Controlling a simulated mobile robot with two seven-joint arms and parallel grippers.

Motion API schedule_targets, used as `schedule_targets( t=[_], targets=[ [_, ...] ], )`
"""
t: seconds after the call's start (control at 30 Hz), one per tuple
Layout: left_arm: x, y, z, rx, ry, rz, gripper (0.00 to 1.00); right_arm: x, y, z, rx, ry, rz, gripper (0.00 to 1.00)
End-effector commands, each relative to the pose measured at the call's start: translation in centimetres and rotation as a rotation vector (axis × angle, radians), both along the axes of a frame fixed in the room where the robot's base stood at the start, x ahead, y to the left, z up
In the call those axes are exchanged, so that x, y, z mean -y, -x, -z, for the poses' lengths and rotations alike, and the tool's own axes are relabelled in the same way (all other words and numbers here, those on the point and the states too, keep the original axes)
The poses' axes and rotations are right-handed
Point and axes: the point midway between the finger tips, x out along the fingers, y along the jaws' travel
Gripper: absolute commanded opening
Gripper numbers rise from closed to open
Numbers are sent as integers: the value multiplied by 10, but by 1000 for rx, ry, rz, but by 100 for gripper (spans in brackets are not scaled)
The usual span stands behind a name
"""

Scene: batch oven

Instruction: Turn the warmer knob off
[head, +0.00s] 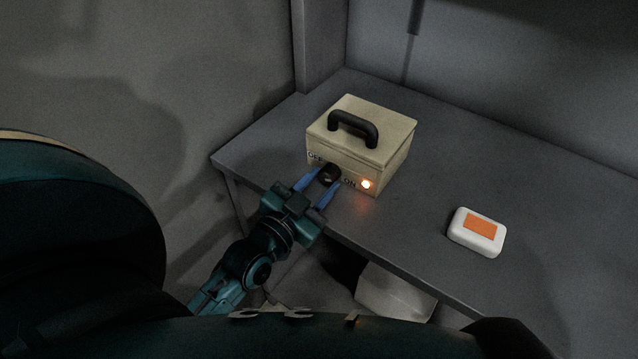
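The warmer (390,157) is a beige box with a black handle (353,129) on its lid, standing on the grey table. Its dark knob (330,173) sits on the front face between the "OFF" mark at the left and the "ON" mark at the right. An orange lamp (366,184) beside "ON" is lit. My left gripper (329,177) is at the front face, its blue fingers spread to either side of the knob. Whether they touch the knob is not clear, and the knob's pointing direction is hard to see. My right gripper is not in view.
A white box with an orange patch (478,231) lies on the table (540,160) right of the warmer. A pale object (395,293) shows below the table's front edge. Grey walls stand behind and at the left. The table right of the warmer is mostly clear.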

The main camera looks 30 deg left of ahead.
Motion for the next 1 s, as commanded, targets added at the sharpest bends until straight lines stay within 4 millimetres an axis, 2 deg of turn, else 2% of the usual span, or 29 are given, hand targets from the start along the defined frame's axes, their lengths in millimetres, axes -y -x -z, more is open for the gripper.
schedule_targets(
  t=[0.1,0.23,0.4,0.6,0.93,0.97,1.0],
  targets=[
    [0,0,0,0,0,0,9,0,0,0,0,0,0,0],
    [0,0,-3,-4,36,1,9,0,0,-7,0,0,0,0],
    [0,0,-6,-24,248,1,9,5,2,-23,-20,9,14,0],
    [0,0,-2,-39,465,0,9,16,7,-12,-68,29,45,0],
    [0,0,0,-38,498,0,9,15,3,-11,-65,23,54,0],
    [0,0,0,-38,498,0,33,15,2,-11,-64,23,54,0],
    [0,0,0,-38,497,0,36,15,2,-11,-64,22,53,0]
  ],
)
